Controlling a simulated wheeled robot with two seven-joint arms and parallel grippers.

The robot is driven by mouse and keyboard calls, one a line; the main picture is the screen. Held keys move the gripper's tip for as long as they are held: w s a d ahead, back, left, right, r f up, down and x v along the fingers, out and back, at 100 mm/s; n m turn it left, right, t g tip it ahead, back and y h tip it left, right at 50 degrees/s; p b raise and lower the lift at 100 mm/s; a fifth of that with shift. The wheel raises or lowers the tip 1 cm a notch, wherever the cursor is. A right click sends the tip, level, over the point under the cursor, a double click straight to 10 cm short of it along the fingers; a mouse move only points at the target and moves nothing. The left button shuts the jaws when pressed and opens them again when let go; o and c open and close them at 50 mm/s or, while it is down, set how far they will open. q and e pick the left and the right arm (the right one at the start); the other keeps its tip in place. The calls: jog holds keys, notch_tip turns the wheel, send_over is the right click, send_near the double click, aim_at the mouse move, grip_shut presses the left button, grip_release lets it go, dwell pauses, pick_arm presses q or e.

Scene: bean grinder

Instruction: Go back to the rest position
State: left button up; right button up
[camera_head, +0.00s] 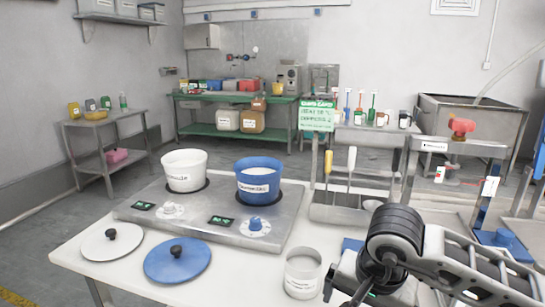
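My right arm comes in from the lower right, with a thick black ringed joint. My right gripper (352,287) is at the bottom of the view, just right of a grey metal cup (303,274) on the white table (75,251). Only dark parts of it show, partly hidden by the arm and cut by the frame edge, so its opening and anything in it cannot be made out. My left gripper is not in view.
A metal two-plate heater (205,228) bears a white pot (184,172) and a blue pot (258,182). A white lid (98,244) and a blue lid (160,262) lie in front. A utensil holder (349,212) stands behind my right arm.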

jog(key=s+a+f+m+g+y, duration=0.2)
jog(key=s+a+m+g+y, duration=0.15)
jog(key=s+a+y, duration=0.75)
jog(key=s+a+r+m+y, duration=0.1)
jog(key=a+r+m+y, duration=0.8)
jog(key=m, duration=0.3)
jog(key=w+d+f+m+t+h, duration=0.2)
jog(key=w+d+m+t+h, duration=0.25)
jog(key=m+t, duration=0.75)
jog(key=w+d+f+m+t+h, duration=0.35)
jog(key=d+m+t, duration=0.25)
jog(key=m, duration=1.2)
jog(key=s+d+f+m+g+h, duration=0.2)
jog(key=s+d+f+m+h, duration=0.1)
jog(key=f+m, duration=0.3)
jog(key=s+d+f+m+g+h, duration=0.2)
jog(key=f+m, duration=0.3)
jog(key=f, duration=0.3)
jog(key=s+d+f+m+g+h, duration=0.2)
jog(key=s+d+f+m+h, duration=0.1)
jog(key=s+f+m, duration=0.2)
jog(key=shift+d+f+m+g+h, duration=0.35)
jog(key=shift+f+m+h, duration=0.05)
jog(key=shift+f+m, duration=0.5)
